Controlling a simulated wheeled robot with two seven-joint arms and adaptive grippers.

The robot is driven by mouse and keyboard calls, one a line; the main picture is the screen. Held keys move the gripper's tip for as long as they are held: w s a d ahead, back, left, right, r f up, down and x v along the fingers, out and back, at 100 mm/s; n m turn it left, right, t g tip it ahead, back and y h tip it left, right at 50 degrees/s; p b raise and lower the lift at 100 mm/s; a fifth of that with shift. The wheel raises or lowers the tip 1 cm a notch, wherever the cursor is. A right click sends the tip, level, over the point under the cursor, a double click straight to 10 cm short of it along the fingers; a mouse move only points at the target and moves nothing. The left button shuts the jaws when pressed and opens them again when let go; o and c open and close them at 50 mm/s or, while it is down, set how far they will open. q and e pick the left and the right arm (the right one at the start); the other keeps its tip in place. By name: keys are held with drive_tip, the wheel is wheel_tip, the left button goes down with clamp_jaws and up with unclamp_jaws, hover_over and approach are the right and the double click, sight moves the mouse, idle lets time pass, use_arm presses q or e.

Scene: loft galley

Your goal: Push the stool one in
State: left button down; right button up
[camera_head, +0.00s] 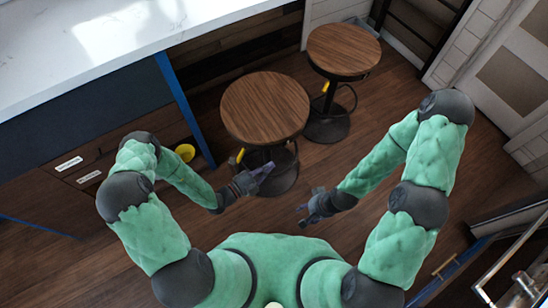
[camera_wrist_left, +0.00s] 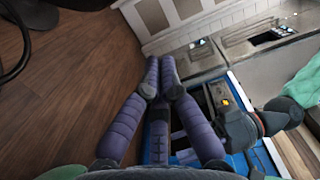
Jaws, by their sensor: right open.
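Two stools with round brown wooden seats and dark metal bases stand by the counter in the head view. The nearer stool (camera_head: 265,105) is at the middle, and the farther stool (camera_head: 343,50) is behind it to the right. I cannot tell which one is stool one. My left gripper (camera_head: 266,170) is just in front of the nearer stool, below its seat edge, overlapping its base in the picture; contact is unclear. In the left wrist view its purple fingers (camera_wrist_left: 160,76) come together with nothing between them. My right gripper (camera_head: 303,209) is open and empty, right of the left one.
A white-topped counter (camera_head: 90,45) with drawers fills the left. A pale door (camera_head: 515,75) is at the right. Dark wooden floor (camera_head: 385,105) is clear right of the stools.

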use_arm(q)
drive_tip(key=w+d+b, duration=0.4)
drive_tip(key=w+d, duration=0.1)
drive_tip(key=w, duration=0.4)
drive_tip(key=shift+w, duration=0.3)
use_arm(e)
wheel_tip(320, 180, down, 4)
drive_tip(key=shift+f, duration=0.1)
